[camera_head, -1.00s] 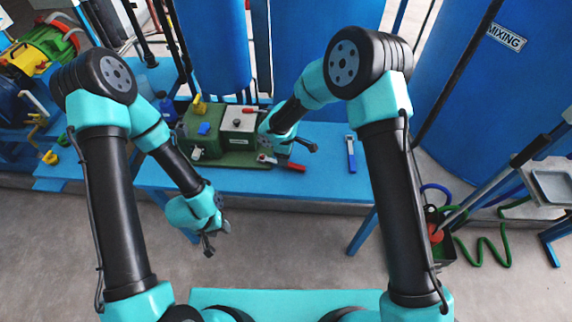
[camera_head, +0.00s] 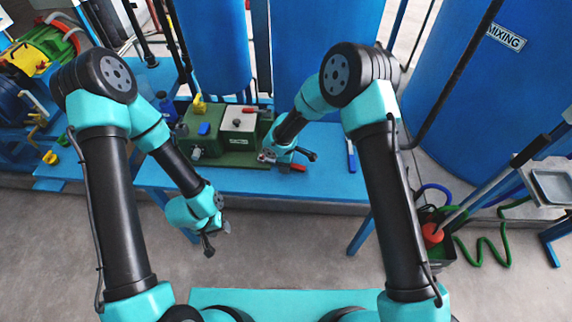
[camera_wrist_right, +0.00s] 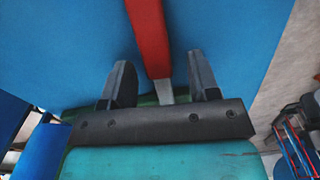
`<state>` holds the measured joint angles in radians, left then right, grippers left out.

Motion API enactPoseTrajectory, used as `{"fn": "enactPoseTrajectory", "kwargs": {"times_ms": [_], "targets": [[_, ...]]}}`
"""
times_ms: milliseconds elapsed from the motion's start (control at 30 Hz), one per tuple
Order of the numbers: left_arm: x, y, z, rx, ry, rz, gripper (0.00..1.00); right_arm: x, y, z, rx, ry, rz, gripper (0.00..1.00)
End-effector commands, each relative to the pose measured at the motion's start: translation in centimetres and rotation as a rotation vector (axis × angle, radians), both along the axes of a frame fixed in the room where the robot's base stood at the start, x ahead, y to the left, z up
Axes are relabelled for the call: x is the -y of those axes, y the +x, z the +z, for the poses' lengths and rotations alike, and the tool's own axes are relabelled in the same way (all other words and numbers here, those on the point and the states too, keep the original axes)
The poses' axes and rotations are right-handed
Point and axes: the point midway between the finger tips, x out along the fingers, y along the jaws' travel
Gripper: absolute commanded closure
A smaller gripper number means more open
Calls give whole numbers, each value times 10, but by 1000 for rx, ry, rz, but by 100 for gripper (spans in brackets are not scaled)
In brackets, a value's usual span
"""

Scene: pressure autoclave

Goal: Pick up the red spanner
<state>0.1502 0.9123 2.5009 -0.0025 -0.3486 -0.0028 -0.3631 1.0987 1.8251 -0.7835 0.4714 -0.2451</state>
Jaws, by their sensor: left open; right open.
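The red spanner (camera_head: 298,168) lies on the blue bench, at the front right of the green machine, and is partly hidden by my right gripper (camera_head: 289,160) in the head view. In the right wrist view the spanner's red handle (camera_wrist_right: 148,38) runs from the top edge down between the two open fingers of my right gripper (camera_wrist_right: 160,68). Its grey metal part (camera_wrist_right: 165,91) shows between the fingers; the rest is hidden behind the gripper's bar. I cannot tell whether the fingers touch it. My left gripper (camera_head: 216,238) hangs open and empty in front of the bench.
The green machine (camera_head: 232,159) with coloured levers stands on the blue bench (camera_head: 330,184). A blue-handled tool (camera_head: 351,155) lies on the bench to the right. Large blue tanks (camera_head: 325,45) rise behind. A dark box with a red-orange ball (camera_head: 433,234) stands at right.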

Motion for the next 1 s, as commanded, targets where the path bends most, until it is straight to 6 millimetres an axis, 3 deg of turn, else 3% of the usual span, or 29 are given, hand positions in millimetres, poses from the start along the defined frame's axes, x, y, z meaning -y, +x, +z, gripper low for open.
{"fn": "enactPoseTrajectory", "kwargs": {"times_ms": [100, 667, 1000], "targets": [[0, 0, 0, 0, 0, 0, 57, 0, 0, 0, 0, 0, 0, 45], [0, 0, 0, 0, 0, 0, 57, 0, 0, 0, 0, 0, 0, 98], [0, 0, 0, 0, 0, 0, 57, 0, 0, 2, 1, 0, 0, 100]]}}
